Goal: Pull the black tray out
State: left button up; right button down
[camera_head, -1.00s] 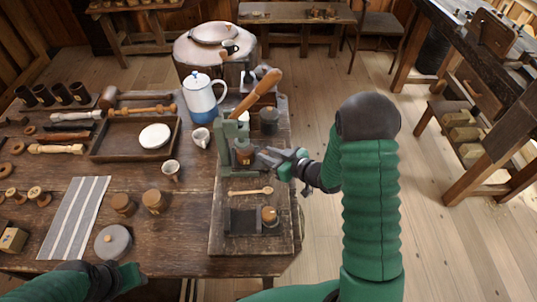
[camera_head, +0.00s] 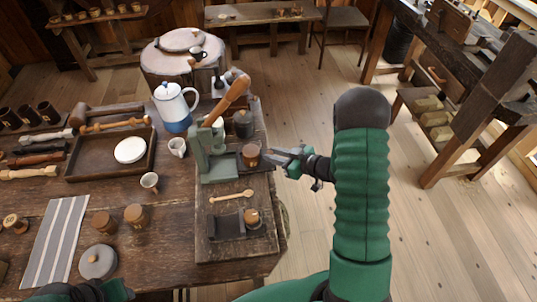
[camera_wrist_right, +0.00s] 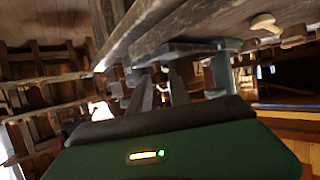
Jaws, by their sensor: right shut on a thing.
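The black tray (camera_head: 242,167) is low at the right side of the green lever press (camera_head: 213,158), partly slid out of it. A brown cup-like piece (camera_head: 251,155) sits on the tray. My right gripper (camera_head: 271,159) comes in from the right and is shut on the tray's outer end. In the right wrist view its two fingers (camera_wrist_right: 161,80) reach forward to the work; the grip itself is dark and unclear. My left gripper (camera_head: 100,291) is at the bottom left edge, mostly cut off, with its jaws not clear.
The press's wooden lever (camera_head: 228,98) slants up and right. A dark jar (camera_head: 243,124) stands behind the tray. A wooden spoon (camera_head: 232,196) and a dark holder (camera_head: 226,227) with a small jar (camera_head: 251,217) lie in front. Open floor is right of the bench.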

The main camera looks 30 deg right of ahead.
jog(key=c, duration=1.3)
grip_release()
jog(key=shift+w, duration=0.1)
jog(key=shift+o, duration=0.2)
jog(key=p+v, duration=0.1)
jog(key=v, duration=1.5)
jog(key=shift+s+d, duration=0.2)
jog(key=shift+s, duration=0.15)
jog(key=shift+r, duration=0.1)
